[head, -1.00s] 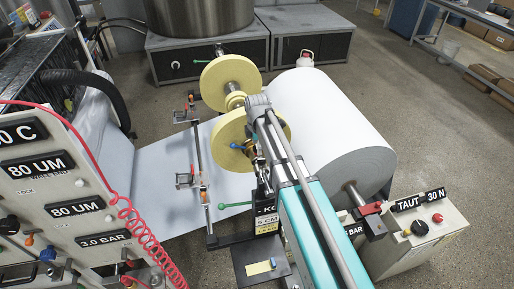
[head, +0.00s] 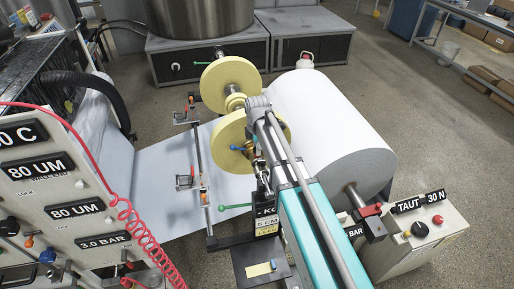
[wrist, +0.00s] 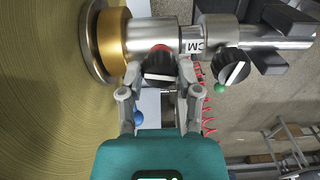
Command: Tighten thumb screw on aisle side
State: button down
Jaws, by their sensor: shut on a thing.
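In the wrist view, my gripper (wrist: 159,72) has its two fingers around a black thumb screw (wrist: 158,66) with a red mark at its top, and is shut on it. The screw sits on a silver shaft (wrist: 155,31) beside a gold collar (wrist: 112,37). A second black knob (wrist: 231,67) with a white line is to the right, apart from my fingers. In the head view, my arm hides most of my gripper and the screw, near the front yellow disc (head: 228,141).
A second yellow disc (head: 229,80) stands farther back. A large white roll (head: 325,130) is right of my arm. A control panel (head: 60,200) with a red coiled hose (head: 130,215) fills the left. A box with buttons (head: 430,240) stands at the right.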

jog(key=shift+m, duration=0.3)
jog(key=m, duration=0.3)
jog(key=shift+m, duration=0.3)
jog(key=m, duration=0.4)
jog(key=shift+m, duration=0.3)
jog(key=m, duration=0.4)
jog(key=shift+m, duration=1.9)
jog(key=shift+c, duration=1.5)
grip_release()
